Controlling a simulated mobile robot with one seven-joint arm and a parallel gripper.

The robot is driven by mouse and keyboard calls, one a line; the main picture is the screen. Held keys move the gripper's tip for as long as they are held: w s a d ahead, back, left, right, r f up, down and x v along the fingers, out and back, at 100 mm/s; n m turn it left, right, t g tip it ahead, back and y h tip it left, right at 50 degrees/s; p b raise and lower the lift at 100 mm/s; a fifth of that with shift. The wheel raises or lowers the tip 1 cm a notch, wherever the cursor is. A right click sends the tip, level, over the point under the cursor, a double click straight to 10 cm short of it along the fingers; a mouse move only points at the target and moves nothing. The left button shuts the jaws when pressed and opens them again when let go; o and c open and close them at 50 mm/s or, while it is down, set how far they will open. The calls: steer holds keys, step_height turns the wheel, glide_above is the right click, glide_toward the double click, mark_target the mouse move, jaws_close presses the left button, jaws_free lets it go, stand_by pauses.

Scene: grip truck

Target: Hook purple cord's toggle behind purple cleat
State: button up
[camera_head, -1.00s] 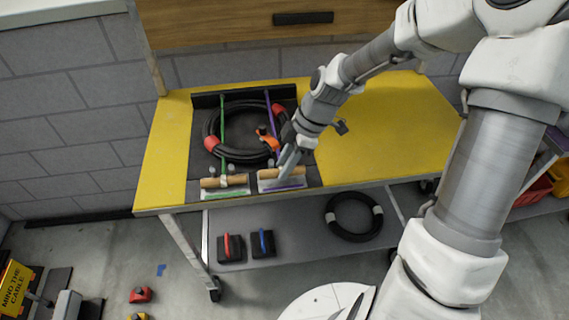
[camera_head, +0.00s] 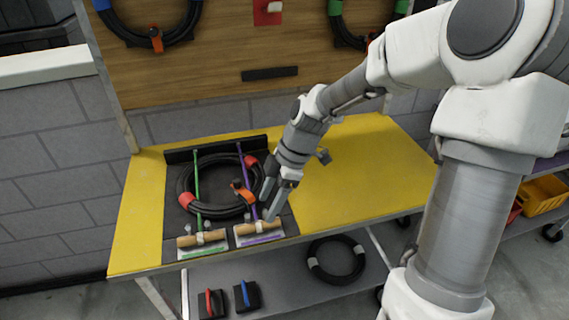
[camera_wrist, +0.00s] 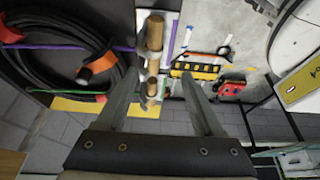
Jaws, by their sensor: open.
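The purple cord (camera_head: 246,178) runs from the black bar at the back, over a black cable coil (camera_head: 184,190), to its wooden toggle (camera_head: 258,228) at the table's front edge. In the wrist view the purple cord (camera_wrist: 75,47) meets the upper wooden toggle (camera_wrist: 155,32). The toggle lies across the purple-marked plate (camera_head: 262,239). The purple cleat is too small to make out, so I cannot tell if the toggle sits behind it. My gripper (camera_head: 270,205) is open and empty, pointing down just above and right of the toggle; its fingers (camera_wrist: 160,80) are spread apart in the wrist view.
A green cord (camera_head: 197,180) with its own toggle (camera_head: 202,238) lies left of the purple one. An orange clip (camera_head: 244,194) is on the coil. The yellow tabletop (camera_head: 350,165) at right is mostly clear. Another coil (camera_head: 336,260) lies on the lower shelf.

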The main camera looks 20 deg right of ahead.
steer(key=p+v, duration=0.2)
steer(key=v, duration=0.9)
steer(key=shift+r, duration=0.2)
steer(key=shift+s+d+f, duration=0.1)
steer(key=shift+d, duration=0.1)
